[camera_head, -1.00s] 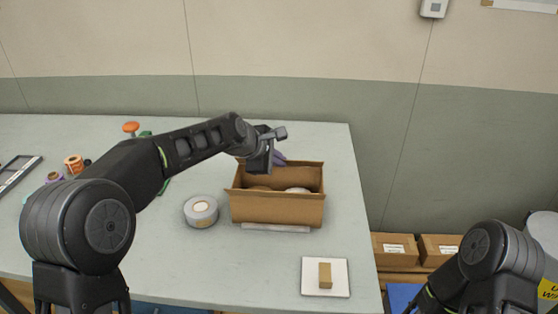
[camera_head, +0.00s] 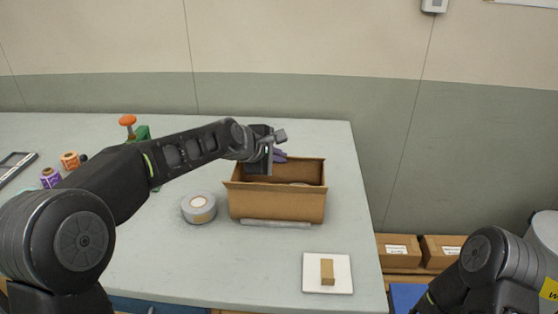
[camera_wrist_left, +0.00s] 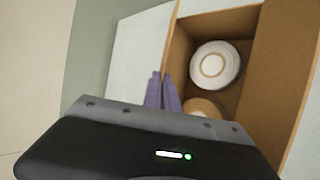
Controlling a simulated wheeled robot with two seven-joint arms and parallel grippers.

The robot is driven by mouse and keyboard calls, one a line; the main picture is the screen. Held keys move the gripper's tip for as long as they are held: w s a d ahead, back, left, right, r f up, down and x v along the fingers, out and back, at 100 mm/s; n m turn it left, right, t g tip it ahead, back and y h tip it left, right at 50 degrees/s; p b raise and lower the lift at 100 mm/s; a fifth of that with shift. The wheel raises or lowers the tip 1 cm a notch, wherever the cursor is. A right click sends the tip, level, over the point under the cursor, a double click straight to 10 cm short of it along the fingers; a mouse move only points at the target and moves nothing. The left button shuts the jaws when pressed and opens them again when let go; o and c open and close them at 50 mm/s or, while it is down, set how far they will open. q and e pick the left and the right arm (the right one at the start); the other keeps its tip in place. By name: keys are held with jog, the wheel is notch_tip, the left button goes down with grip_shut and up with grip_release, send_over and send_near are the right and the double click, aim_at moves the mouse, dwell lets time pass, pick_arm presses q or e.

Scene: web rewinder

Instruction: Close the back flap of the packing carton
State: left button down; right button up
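The brown packing carton (camera_head: 277,204) stands open-topped on the table. In the left wrist view its cardboard wall (camera_wrist_left: 271,65) shows, with a white roll (camera_wrist_left: 215,65) and a tan roll (camera_wrist_left: 201,107) inside. My left gripper (camera_head: 281,157) is at the carton's back edge, left of its middle, partly hidden by my wrist. In the left wrist view its purple fingers (camera_wrist_left: 164,80) are together with nothing seen between them, just outside the back wall. I cannot tell whether they touch the carton. The back flap is not clearly distinguishable. My right gripper is out of view.
A grey tape roll (camera_head: 199,207) stands left of the carton. A white pad (camera_head: 340,273) with a tan block (camera_head: 327,272) lies in front. Coloured spools (camera_head: 69,161) and an orange-topped item (camera_head: 128,121) are at the left. The table is clear right of the carton.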

pick_arm(q)
jog(key=c, duration=1.6)
grip_release()
jog(key=shift+c, duration=0.2)
jog(key=v, duration=0.7)
jog(key=shift+s+a+r, duration=0.15)
jog(key=shift+s+r, duration=0.05)
jog(key=shift+s, duration=0.1)
jog(key=shift+c, duration=0.3)
